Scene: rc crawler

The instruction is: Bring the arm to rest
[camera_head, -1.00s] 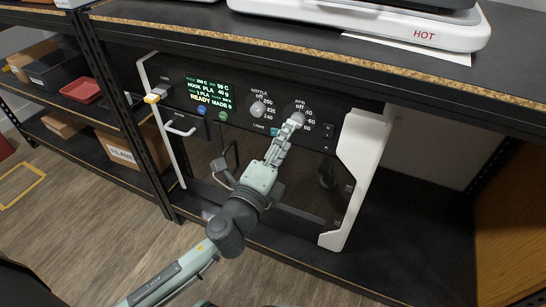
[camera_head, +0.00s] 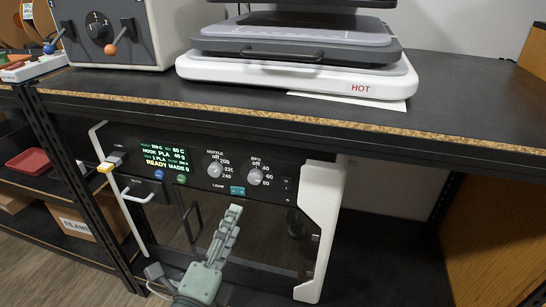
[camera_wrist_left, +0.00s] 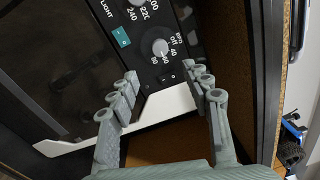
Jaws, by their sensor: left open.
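My left gripper (camera_head: 228,234) is in front of the dark door of the printer (camera_head: 318,215), below its control panel. In the left wrist view my left gripper (camera_wrist_left: 168,92) has its two fingers spread apart with nothing between them. The bed knob (camera_head: 254,177) is above and right of the fingertips in the head view; it also shows in the left wrist view (camera_wrist_left: 160,47), beyond the fingers and apart from them. The nozzle knob (camera_head: 215,169) is to its left. My right gripper is not in view.
The printer sits under a black bench top with a chipboard edge (camera_head: 250,116). A white heat press marked HOT (camera_head: 340,85) and a grey box with levers (camera_head: 125,40) stand on top. A red tray (camera_head: 28,162) is on the left shelf. A wooden panel (camera_head: 490,200) stands right.

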